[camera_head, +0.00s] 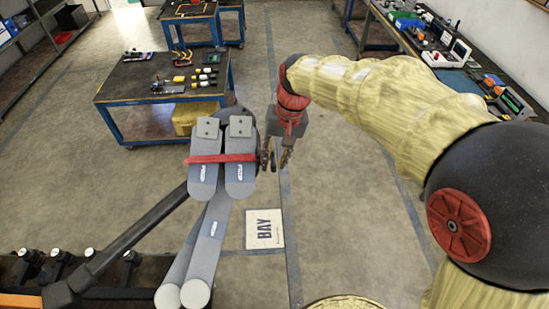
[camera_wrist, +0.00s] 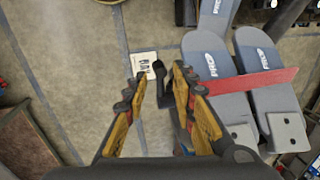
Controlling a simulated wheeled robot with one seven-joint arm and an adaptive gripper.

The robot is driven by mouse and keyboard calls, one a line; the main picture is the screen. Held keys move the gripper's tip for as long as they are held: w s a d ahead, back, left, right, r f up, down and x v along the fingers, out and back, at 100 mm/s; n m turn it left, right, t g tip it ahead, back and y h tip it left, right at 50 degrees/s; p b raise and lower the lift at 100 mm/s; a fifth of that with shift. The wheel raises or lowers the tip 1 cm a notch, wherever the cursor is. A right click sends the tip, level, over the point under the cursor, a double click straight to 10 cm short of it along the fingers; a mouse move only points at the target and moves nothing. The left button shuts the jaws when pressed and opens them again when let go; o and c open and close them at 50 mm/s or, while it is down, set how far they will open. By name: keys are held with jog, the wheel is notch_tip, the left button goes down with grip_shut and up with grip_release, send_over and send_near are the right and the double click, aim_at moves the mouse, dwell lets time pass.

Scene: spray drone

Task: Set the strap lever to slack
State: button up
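A red strap (camera_head: 222,158) runs across two grey drone arms (camera_head: 240,173) that lie side by side. It also shows in the wrist view (camera_wrist: 245,82), right of my fingers. At the strap's right end in the head view is a small dark part that looks like the strap lever (camera_head: 264,160); its setting cannot be read. In the wrist view a dark lever-like piece (camera_wrist: 162,80) shows between my fingers, partly hidden by the right one. My gripper (camera_head: 277,161) points down just right of the strap's end. Its yellow fingers (camera_wrist: 160,92) are apart; I cannot tell whether they touch the lever.
A workbench (camera_head: 115,92) with tools and bottles stands behind the drone, and another bench (camera_head: 466,92) is at the right. A dark frame bar (camera_head: 130,240) extends to the lower left. The floor around the BAY sign (camera_head: 265,230) is clear.

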jog(key=shift+c, duration=1.4)
jog(key=c, duration=0.4)
